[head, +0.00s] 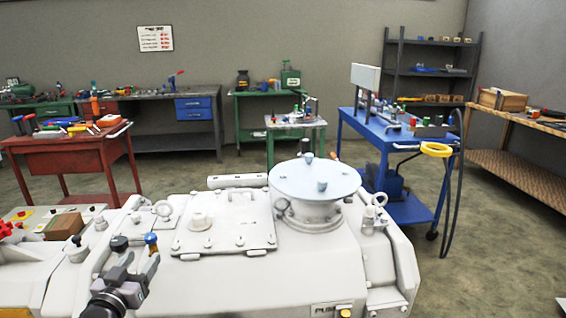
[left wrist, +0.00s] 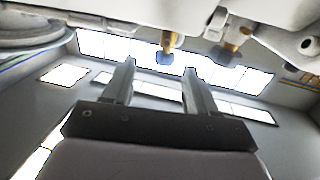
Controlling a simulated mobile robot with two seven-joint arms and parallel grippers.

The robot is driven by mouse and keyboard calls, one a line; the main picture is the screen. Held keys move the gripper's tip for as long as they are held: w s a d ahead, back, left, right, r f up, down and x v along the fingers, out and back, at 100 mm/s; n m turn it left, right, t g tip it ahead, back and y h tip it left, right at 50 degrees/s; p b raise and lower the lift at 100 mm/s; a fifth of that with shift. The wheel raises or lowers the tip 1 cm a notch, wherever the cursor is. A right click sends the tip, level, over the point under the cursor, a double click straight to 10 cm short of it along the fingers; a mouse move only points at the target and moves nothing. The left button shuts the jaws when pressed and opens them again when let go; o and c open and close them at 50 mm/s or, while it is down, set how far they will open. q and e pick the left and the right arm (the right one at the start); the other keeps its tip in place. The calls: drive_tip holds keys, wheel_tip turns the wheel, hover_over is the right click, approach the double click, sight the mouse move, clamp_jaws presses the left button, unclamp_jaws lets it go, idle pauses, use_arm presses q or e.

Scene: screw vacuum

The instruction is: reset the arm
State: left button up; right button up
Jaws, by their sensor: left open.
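My left gripper (head: 136,264) is at the lower left of the head view, in front of the white machine (head: 240,285). It is open, and its two parallel fingers (left wrist: 157,80) show apart and empty in the left wrist view. A blue knob (head: 151,239) and a black knob (head: 119,243) show just beyond the fingertips. In the left wrist view, a blue-tipped knob on a brass stem (left wrist: 166,52) hangs from the machine body, between the fingers in the picture. I see no contact with it. My right gripper is not in view.
The machine carries a round pale lid (head: 300,182) and a bolted plate (head: 225,238). A red table (head: 60,152) stands behind left, a blue cart (head: 385,140) behind right, and a wooden bench (head: 530,165) at far right. Open floor (head: 480,255) lies right of the machine.

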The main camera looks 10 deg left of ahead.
use_arm(q)
drive_tip(key=s+d+f+m+g+h, duration=0.1)
drive_tip(key=s+d+f+g, duration=0.1)
drive_tip(key=s+d+f, duration=0.4)
drive_tip(key=s+d+f+m+g+h, duration=0.1)
drive_tip(key=s+d+f+g, duration=0.2)
drive_tip(key=s+d+f, duration=0.3)
drive_tip(key=s+d+f+m+g+h, duration=0.1)
drive_tip(key=s+d+f, duration=0.5)
drive_tip(key=s, duration=0.8)
drive_tip(key=shift+s+f+g, duration=0.15)
drive_tip(key=shift+f+g, duration=0.55)
drive_tip(key=shift+f, duration=0.25)
drive_tip(key=shift+c, duration=1.4)
drive_tip(key=shift+a, duration=0.15)
